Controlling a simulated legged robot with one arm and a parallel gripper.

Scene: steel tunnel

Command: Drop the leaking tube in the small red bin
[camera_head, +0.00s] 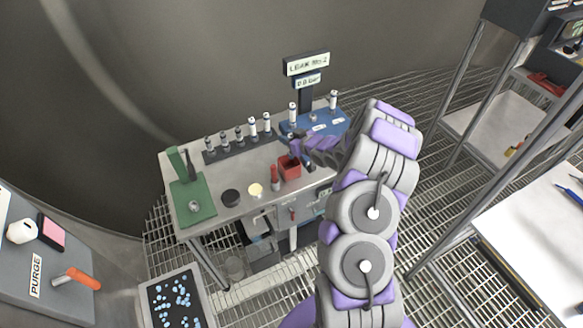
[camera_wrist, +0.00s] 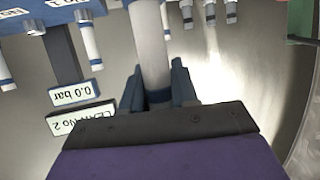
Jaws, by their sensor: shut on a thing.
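The small red bin (camera_head: 290,170) stands open on the workbench, near its front edge in the head view. My gripper (camera_head: 297,147) is just above and behind the bin, seen small and partly hidden by my wrist. In the wrist view my gripper's two dark blue fingers (camera_wrist: 162,88) are shut on a pale tube (camera_wrist: 151,45) with a dark band. The tube's lower end is hidden behind the gripper body. Whether the tube is over the bin's mouth I cannot tell. The blue leak-test stand (camera_head: 330,122) behind carries a sign (camera_head: 307,64), which also shows upside down in the wrist view (camera_wrist: 79,119).
A dark rack (camera_head: 240,148) with several upright tubes is at the back of the bench. A red-topped bottle (camera_head: 275,180) is beside the bin, with a pale disc (camera_head: 256,190) and black disc (camera_head: 231,198) further left.

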